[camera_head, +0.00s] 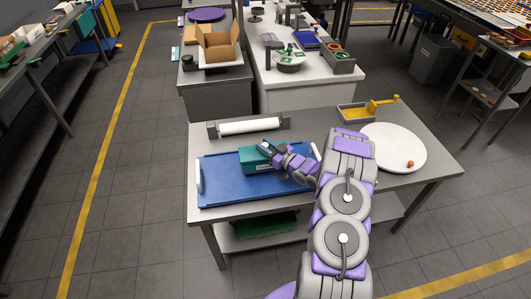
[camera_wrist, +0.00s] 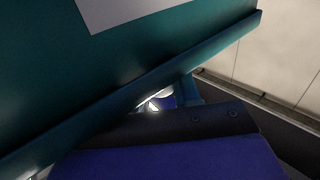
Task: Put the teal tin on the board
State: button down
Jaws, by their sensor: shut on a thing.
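The teal tin (camera_head: 253,160) is a box with a pale label, at the blue tray with white handles (camera_head: 225,188). I cannot tell whether it rests on the tray or is just above it. My gripper (camera_head: 268,150) is shut on the tin at its right end; the fingertips are partly hidden. In the wrist view the teal tin (camera_wrist: 120,65) fills the upper left, with its rim slanting across and part of a white label showing. The round white board (camera_head: 378,150) lies on the right of the table with a small orange-brown item (camera_head: 410,164) near its edge.
A white roller (camera_head: 250,127) stands behind the tray. A small tray with a yellow handle (camera_head: 357,113) stands behind the board. My arm spans the gap between tray and board. A counter with an open cardboard box (camera_head: 219,47) is farther back.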

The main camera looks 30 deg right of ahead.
jog(key=shift+w, duration=0.2)
jog(key=shift+d+f+b, duration=0.2)
jog(key=shift+f+b, duration=0.35)
jog(key=shift+f, duration=1.25)
jog(key=c, duration=0.8)
grip_release()
jog(key=shift+a, duration=0.1)
jog(key=p+v, duration=0.2)
jog(key=v, duration=1)
